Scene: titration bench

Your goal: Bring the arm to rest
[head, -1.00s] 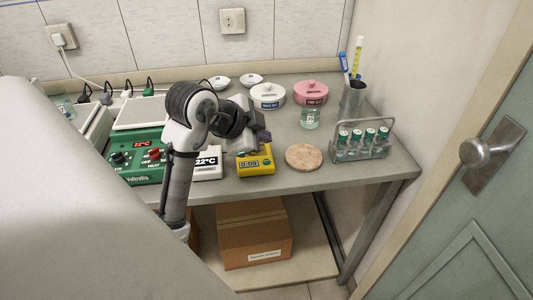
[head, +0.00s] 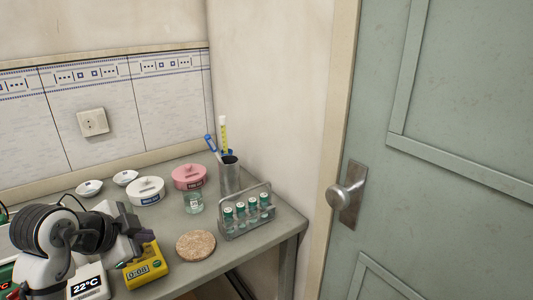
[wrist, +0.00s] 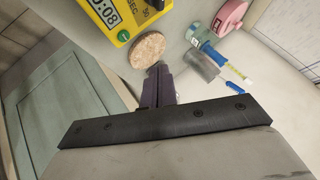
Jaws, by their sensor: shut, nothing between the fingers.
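My gripper (head: 139,240) is in the lower left of the head view, beside the yellow timer (head: 149,268) and partly in front of it. In the wrist view its dark purple fingers (wrist: 158,72) are together with nothing between them. They appear just below the round cork mat (wrist: 148,50) in that picture, apart from the bench as far as I can tell. My arm is folded at the left of the head view.
The bench holds a white lidded dish (head: 147,191), a pink lidded dish (head: 188,177), a glass jar (head: 194,203), a metal cup (head: 229,178) with pens, and a rack (head: 248,213) of vials. A door with a knob (head: 345,197) stands at the right.

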